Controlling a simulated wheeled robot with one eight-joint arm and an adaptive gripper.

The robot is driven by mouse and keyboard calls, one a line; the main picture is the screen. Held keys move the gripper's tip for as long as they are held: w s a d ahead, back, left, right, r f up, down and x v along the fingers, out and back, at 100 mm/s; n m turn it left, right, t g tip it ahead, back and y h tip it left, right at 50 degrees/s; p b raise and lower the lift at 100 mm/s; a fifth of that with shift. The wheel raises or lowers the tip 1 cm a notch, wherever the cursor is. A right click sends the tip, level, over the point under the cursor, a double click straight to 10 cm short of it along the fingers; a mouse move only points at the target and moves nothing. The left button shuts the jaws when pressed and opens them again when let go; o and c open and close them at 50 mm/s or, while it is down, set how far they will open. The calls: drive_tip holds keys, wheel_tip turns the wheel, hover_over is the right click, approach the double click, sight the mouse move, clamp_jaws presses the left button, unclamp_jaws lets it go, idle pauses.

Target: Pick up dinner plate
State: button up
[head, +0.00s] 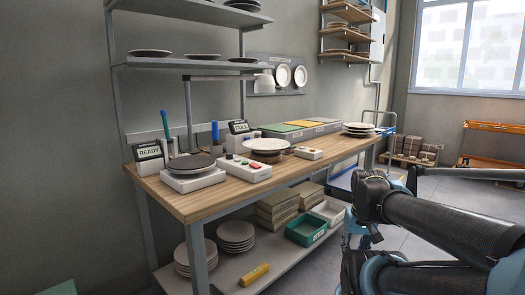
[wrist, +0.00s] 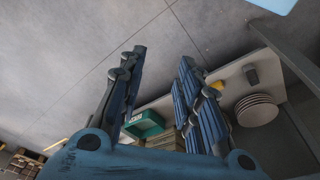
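Several plates are in view, and I cannot tell which one the task means. A white plate (head: 267,145) sits on a device on the wooden bench. A plate stack (head: 358,128) stands at the bench's far right end. Two more stacks, a right one (head: 236,235) and a left one (head: 196,258), are on the lower shelf. The wrist view shows a plate stack (wrist: 257,112) on the lower shelf, right of my gripper (wrist: 162,56). My gripper's fingers are spread with nothing between them, apart from every plate. In the head view its fingers cannot be made out.
The lower shelf holds a green bin (head: 306,229), a white bin (head: 329,210), stacked boxes (head: 277,207) and a yellow object (head: 254,274). The bench (head: 205,201) carries a scale-like device (head: 191,170) and a READY sign (head: 149,152).

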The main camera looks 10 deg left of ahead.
drive_tip(key=m+t+y, duration=0.6)
drive_tip(key=m+t, duration=0.3)
drive_tip(key=t, duration=0.4)
approach(287, 144)
drive_tip(key=x, duration=0.3)
drive_tip(key=shift+w+a+f, duration=0.2)
drive_tip(key=shift+a+f, duration=0.05)
drive_tip(key=shift+a, duration=0.2)
drive_tip(key=shift+w+a+f+y, duration=0.1)
drive_tip(key=shift+w+a+f, duration=0.05)
drive_tip(key=shift+w, duration=0.45)
drive_tip(key=shift+w+a+f+y, duration=0.1)
drive_tip(key=shift+w+a+f, duration=0.05)
drive_tip(key=shift+w, duration=0.45)
drive_tip(key=shift+w+a+f+y, duration=0.1)
drive_tip(key=shift+w+a+f, duration=0.05)
drive_tip(key=shift+w, duration=0.4)
drive_tip(key=shift+x, duration=0.85)
clamp_jaws()
